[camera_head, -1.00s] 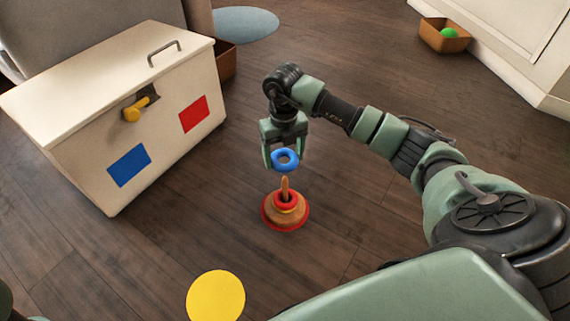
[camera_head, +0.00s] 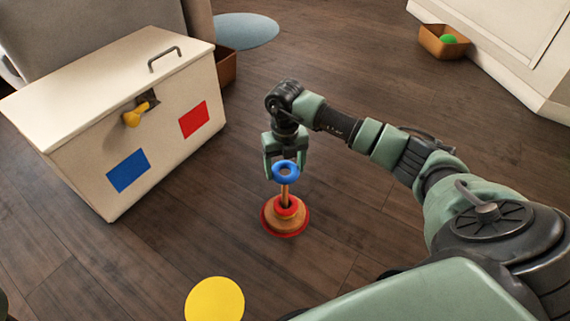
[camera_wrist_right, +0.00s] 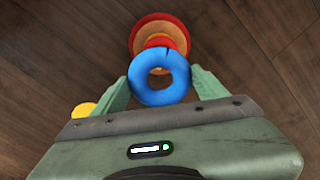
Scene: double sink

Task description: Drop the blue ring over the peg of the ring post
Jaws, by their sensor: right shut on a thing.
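The blue ring (camera_head: 285,178) is held between the fingers of my right gripper (camera_head: 286,176), which is shut on it. The ring post (camera_head: 285,227) stands upright on the floor just below, with a wooden base, red rim and a red ring low around its peg (camera_head: 285,197). In the head view the peg's upper end meets the lower edge of the blue ring; I cannot tell if its tip is inside the hole. The right wrist view shows the blue ring (camera_wrist_right: 140,88) in front of the post (camera_wrist_right: 143,40). My left gripper is not in view.
A white chest (camera_head: 75,165) with a yellow latch (camera_head: 139,114) stands at the left. A yellow disc (camera_head: 215,300) lies in front. A brown box with a green ball (camera_head: 448,39) is at the far right. The floor around the post is clear.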

